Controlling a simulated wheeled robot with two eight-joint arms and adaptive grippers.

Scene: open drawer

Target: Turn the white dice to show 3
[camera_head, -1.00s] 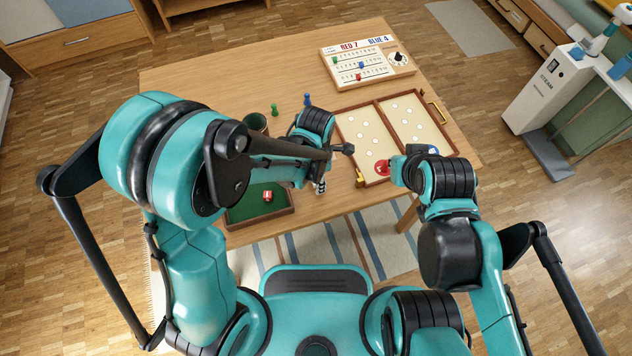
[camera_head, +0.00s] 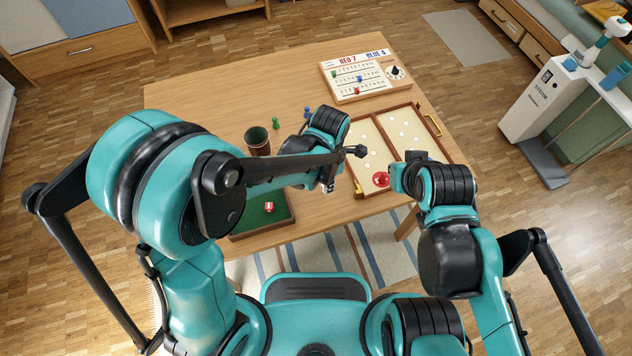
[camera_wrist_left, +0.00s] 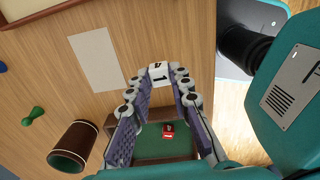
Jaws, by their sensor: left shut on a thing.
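The white dice (camera_wrist_left: 161,75) is held between the two fingertips of my left gripper (camera_wrist_left: 160,80) in the left wrist view. The face toward the camera bears a dark mark like a 1; another dark mark shows on its far top face, too small to read surely. In the head view my left gripper (camera_head: 328,185) is over the table's near edge, right of the green tray, and mostly hides the dice.
A red die (camera_head: 269,207) lies in the green tray (camera_head: 291,208). The game board (camera_head: 412,108) with a red disc (camera_head: 380,179) is at the right, the scoreboard (camera_head: 352,92) behind. A pale sheet (camera_wrist_left: 95,60) lies flat on the table.

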